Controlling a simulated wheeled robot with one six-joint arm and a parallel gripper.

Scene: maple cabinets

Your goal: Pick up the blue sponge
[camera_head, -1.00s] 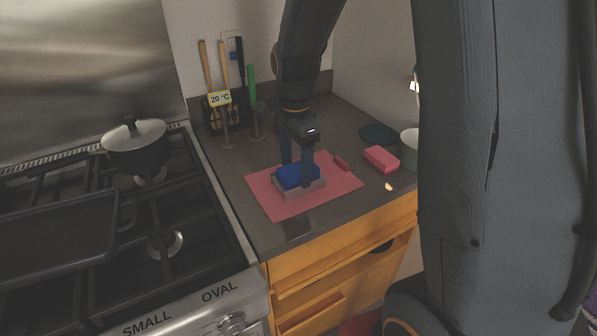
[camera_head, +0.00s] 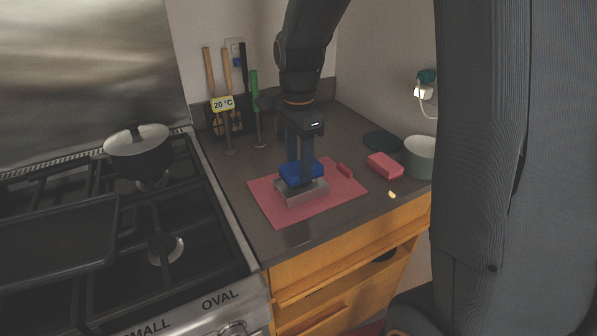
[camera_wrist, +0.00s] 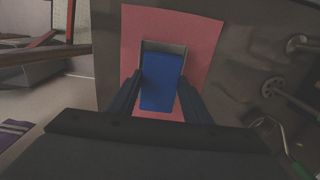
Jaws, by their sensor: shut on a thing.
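The blue sponge (camera_head: 301,171) is a blue block between the fingers of my gripper (camera_head: 305,176). It sits at or just above a grey tray (camera_head: 301,192), which lies on a pink mat (camera_head: 263,196) on the dark counter. In the wrist view the sponge (camera_wrist: 161,82) lies between both fingers of my gripper (camera_wrist: 160,95), over the tray (camera_wrist: 163,46). My gripper is shut on the sponge. The fingers partly hide the sponge in the head view.
A pink block (camera_head: 385,165) and a green pot (camera_head: 420,157) stand to the right on the counter. A dark round lid (camera_head: 380,140) is behind them. Utensils stand at the back left (camera_head: 228,100). The stove with a lidded pot (camera_head: 138,155) is at left.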

